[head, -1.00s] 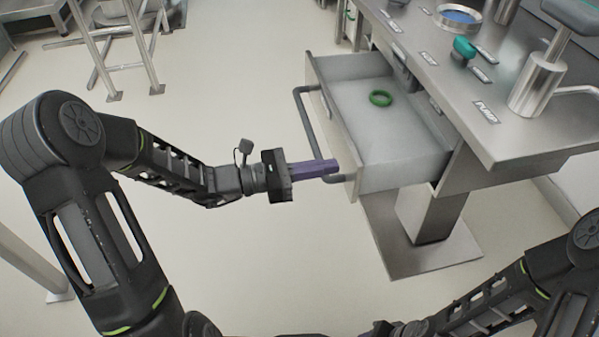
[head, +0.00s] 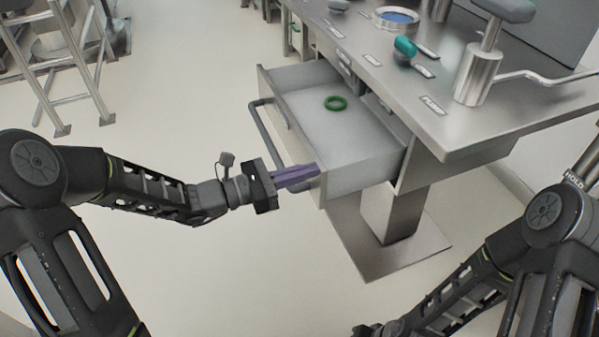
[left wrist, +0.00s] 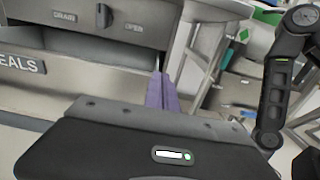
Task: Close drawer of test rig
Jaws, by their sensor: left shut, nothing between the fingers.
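The test rig (head: 385,75) is a grey metal bench with an open drawer (head: 345,180) pulled out toward the left. A long bar handle (head: 265,133) runs along the drawer's front. My left gripper (head: 316,171), with purple fingers, is shut and empty. Its fingertips are at the near end of the drawer front; I cannot tell whether they touch it. In the left wrist view the purple fingers (left wrist: 161,92) point up toward the rig. My right arm is at the lower right; its gripper's fingers are not visible.
On the bench top are a blue-topped round dish (head: 397,18), a teal knob (head: 405,47) and a metal cylinder with a lever (head: 476,75). A metal frame stand (head: 60,75) is at the upper left. The floor left of the drawer is clear.

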